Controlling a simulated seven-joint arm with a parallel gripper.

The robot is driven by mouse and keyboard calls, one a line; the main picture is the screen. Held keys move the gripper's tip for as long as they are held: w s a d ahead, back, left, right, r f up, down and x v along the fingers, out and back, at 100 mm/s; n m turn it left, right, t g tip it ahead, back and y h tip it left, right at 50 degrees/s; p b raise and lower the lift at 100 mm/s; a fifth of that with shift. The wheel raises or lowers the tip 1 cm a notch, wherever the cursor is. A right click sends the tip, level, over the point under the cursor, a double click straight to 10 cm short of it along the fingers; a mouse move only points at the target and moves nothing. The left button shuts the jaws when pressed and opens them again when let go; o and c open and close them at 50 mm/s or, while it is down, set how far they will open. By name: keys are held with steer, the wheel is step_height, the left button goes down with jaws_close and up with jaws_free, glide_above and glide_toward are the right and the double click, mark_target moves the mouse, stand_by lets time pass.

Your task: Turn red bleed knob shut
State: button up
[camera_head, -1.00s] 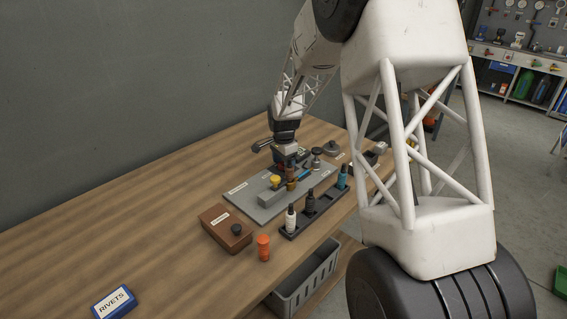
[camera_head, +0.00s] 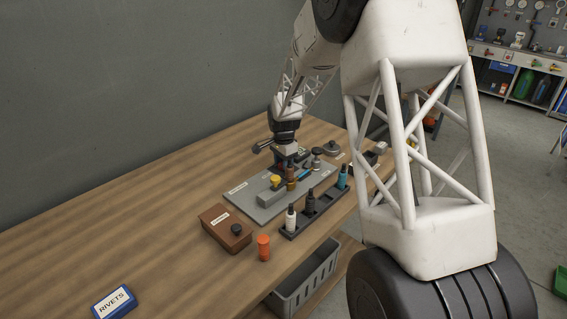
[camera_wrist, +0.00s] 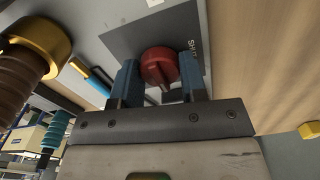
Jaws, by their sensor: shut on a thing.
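The red bleed knob (camera_wrist: 158,66) is round with a raised rib and shows in the wrist view on a dark plate (camera_wrist: 123,43). My gripper (camera_wrist: 160,82) has its two blue fingers on either side of the knob and is shut on it. In the head view my gripper (camera_head: 287,161) is down at the far part of the grey panel (camera_head: 267,214), and the knob there is mostly hidden by the gripper and small parts around it.
A brass fitting (camera_wrist: 38,45) with a ribbed brown stem stands close to the left of my gripper. In the head view a rack (camera_head: 312,212) with several bottles stands in front of the panel. The left tabletop is mostly clear.

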steer(key=n, duration=1.1)
stand_by(0.3)
steer(key=shift+n, duration=0.3)
steer(key=o, duration=0.9)
steer(key=shift+r, duration=3.9)
